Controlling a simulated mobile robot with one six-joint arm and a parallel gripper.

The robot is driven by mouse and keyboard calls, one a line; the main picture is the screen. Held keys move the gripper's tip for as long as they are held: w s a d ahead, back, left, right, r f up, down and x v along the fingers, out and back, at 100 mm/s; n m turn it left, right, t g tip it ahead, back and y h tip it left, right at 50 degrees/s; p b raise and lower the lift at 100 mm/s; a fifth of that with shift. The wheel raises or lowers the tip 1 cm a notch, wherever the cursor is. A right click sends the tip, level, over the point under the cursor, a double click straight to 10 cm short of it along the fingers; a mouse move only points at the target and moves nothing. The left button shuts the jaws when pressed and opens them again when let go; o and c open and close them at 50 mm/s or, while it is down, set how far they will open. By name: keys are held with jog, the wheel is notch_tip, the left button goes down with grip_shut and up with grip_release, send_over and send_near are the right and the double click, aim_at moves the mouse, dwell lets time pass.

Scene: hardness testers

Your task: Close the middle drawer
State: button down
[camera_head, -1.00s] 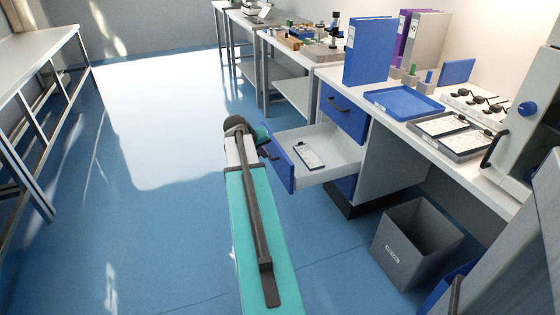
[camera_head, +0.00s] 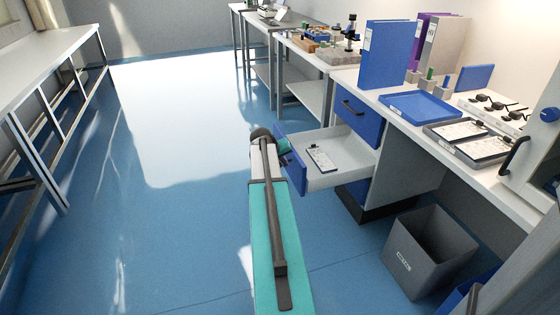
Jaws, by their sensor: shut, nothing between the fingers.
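The middle drawer (camera_head: 343,152) of the blue-fronted cabinet stands pulled out, between a shut upper drawer (camera_head: 357,112) and a lower blue front (camera_head: 354,190). Its blue front panel (camera_head: 293,168) faces left, and a clipboard with a white sheet (camera_head: 321,158) lies inside. My gripper (camera_head: 287,157) is at the outer side of this front panel, by its handle area. It is small and partly hidden by my arm; its fingers look shut and empty. I cannot tell whether it touches the panel.
A grey waste bin (camera_head: 430,252) stands on the floor to the right of the cabinet. The floor left of my arm is clear up to a long table (camera_head: 45,68).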

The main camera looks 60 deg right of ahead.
aim_at(297, 164)
jog(key=shift+s+d+f, duration=0.15)
jog(key=shift+s+d, duration=0.45)
jog(key=shift+d, duration=0.3)
jog(key=shift+s+d+f, duration=0.1)
jog(key=shift+s+d, duration=0.5)
jog(key=shift+d, duration=0.25)
jog(key=shift+d, duration=0.1)
